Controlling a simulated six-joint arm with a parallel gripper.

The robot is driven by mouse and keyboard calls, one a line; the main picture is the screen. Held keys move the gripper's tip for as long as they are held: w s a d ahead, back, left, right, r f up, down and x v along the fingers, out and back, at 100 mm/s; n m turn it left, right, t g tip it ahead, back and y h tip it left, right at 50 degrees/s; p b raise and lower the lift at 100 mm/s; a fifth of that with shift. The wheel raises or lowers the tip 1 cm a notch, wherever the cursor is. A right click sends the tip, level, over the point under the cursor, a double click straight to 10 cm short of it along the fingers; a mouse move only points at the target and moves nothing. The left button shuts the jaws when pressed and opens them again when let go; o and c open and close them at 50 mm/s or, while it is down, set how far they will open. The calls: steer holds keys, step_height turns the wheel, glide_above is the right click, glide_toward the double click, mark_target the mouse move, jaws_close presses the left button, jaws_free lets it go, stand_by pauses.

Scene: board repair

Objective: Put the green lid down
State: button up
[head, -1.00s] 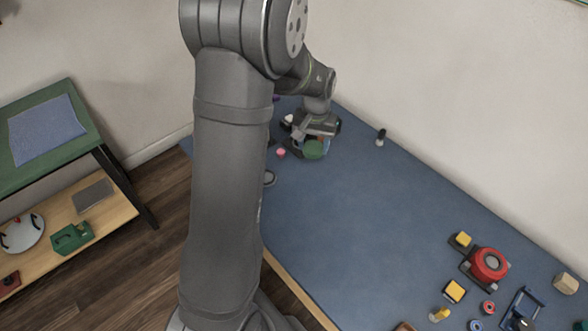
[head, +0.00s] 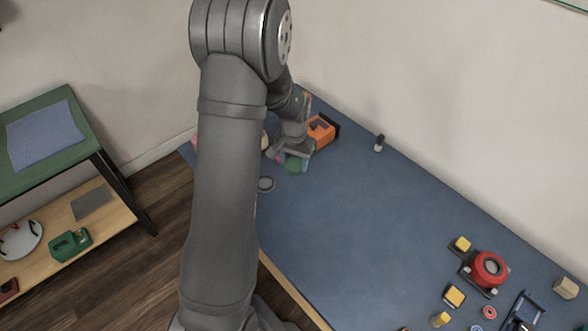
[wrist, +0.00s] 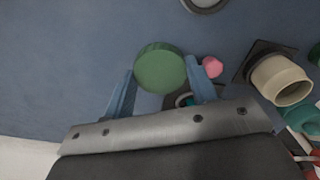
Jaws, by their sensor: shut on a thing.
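The green lid (wrist: 160,68) is a round disc held between the two blue fingers of my gripper (wrist: 160,84) in the wrist view. My gripper is shut on it. In the head view my gripper (head: 294,160) is over the far left part of the blue table, with the lid (head: 294,166) partly hidden at its tip. I cannot tell whether the lid touches the table.
A beige cylinder (wrist: 281,80) on a dark base and a pink piece (wrist: 212,67) are close by. The middle of the table (head: 350,210) is clear.

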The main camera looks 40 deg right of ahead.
mark_target(294, 164)
steer(key=shift+f, duration=2)
steer(key=shift+f, duration=0.1)
steer(key=o, duration=0.8)
step_height(294, 164, up, 12)
steer(key=shift+r, duration=0.1)
step_height(294, 164, down, 12)
steer(key=shift+w, duration=0.1)
steer(key=shift+r, duration=1.8)
